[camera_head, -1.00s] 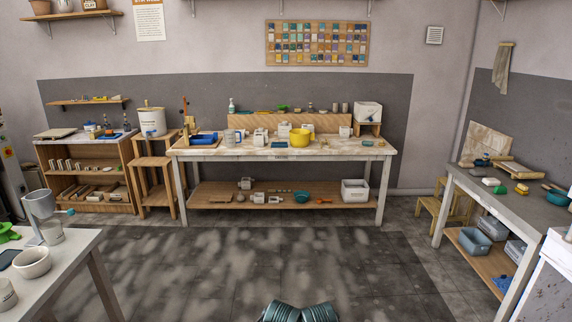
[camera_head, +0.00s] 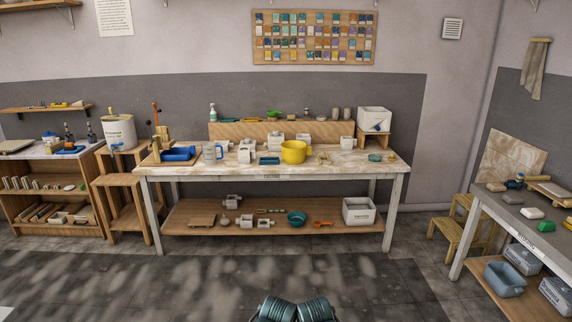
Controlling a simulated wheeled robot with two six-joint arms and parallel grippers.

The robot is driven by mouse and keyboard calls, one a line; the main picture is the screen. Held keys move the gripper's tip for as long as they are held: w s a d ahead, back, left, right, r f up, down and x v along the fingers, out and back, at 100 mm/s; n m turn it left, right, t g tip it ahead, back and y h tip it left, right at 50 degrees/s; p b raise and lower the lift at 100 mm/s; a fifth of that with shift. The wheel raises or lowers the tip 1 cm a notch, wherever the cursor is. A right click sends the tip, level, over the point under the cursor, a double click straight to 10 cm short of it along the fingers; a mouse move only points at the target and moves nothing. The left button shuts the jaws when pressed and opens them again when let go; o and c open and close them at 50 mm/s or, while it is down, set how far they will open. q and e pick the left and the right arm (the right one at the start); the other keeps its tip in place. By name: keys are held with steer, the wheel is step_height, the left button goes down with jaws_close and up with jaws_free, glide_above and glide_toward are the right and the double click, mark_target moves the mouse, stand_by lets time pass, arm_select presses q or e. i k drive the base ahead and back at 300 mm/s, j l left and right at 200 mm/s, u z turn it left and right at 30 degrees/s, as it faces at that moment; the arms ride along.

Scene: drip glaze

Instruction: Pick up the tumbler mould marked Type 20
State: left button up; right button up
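Several white block-shaped moulds stand on the long workbench ahead. One white block (camera_head: 244,152) is left of the yellow pot (camera_head: 293,152). Another white block (camera_head: 347,142) stands at the right near the back. More white blocks (camera_head: 247,220) lie on the bench's lower shelf. Their markings are too small to read, so I cannot tell which is Type 20. Two teal ribbed parts of my own arms show at the bottom edge. Neither gripper shows.
The long workbench (camera_head: 180,172) also holds a blue tray (camera_head: 178,154) and a clear jug. A white bin (camera_head: 358,211) sits on its lower shelf. A wooden step stool (camera_head: 462,226) and another table (camera_head: 515,232) stand right. The floor before the bench is clear.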

mark_target(245, 155)
steer(key=i, duration=3.4)
steer(key=i+z, duration=0.1)
steer(key=z, duration=0.2)
